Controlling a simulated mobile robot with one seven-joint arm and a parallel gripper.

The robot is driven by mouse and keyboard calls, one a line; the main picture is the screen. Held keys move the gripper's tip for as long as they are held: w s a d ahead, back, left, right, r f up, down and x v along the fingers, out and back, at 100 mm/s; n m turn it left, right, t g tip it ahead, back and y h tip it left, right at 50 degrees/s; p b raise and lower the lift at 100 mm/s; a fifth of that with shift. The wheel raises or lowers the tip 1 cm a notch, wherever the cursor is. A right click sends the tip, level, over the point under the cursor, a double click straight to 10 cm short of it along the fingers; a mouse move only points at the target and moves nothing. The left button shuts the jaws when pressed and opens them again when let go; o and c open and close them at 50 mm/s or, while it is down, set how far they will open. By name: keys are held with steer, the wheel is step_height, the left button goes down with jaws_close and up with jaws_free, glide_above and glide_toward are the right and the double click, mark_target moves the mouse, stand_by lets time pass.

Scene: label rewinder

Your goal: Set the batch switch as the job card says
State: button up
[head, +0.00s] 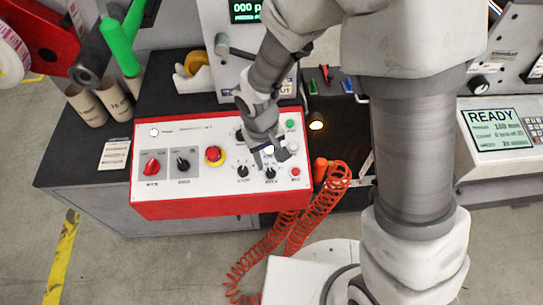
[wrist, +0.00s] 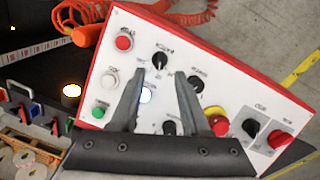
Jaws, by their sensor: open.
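The control box (head: 216,187) has a white sloped face with a red rim and carries several knobs and buttons. Its labels are too small to read, so I cannot tell which one is the batch switch. My gripper (head: 272,156) is over the right part of the face, open and empty. In the wrist view its fingertips (wrist: 159,76) point toward a black knob (wrist: 159,60); whether they touch it is unclear. Two other black knobs (wrist: 196,84) (wrist: 170,127) are nearby. A white printed card (head: 115,154) lies left of the box; its text is unreadable.
A red emergency stop (head: 214,155), a black selector (head: 182,161) and a red selector (head: 151,166) are on the left half. A coiled orange hose (head: 318,200) hangs at the right. Cardboard cores (head: 85,105) and a tape dispenser (head: 194,75) stand behind.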

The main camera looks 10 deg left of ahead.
mark_target(271, 171)
steer(key=shift+w+d+f, duration=0.1)
steer(key=shift+f, duration=1.25)
steer(key=shift+w+d+f, duration=0.1)
steer(key=shift+f, duration=1.2)
steer(key=shift+c, duration=0.2)
jaws_close()
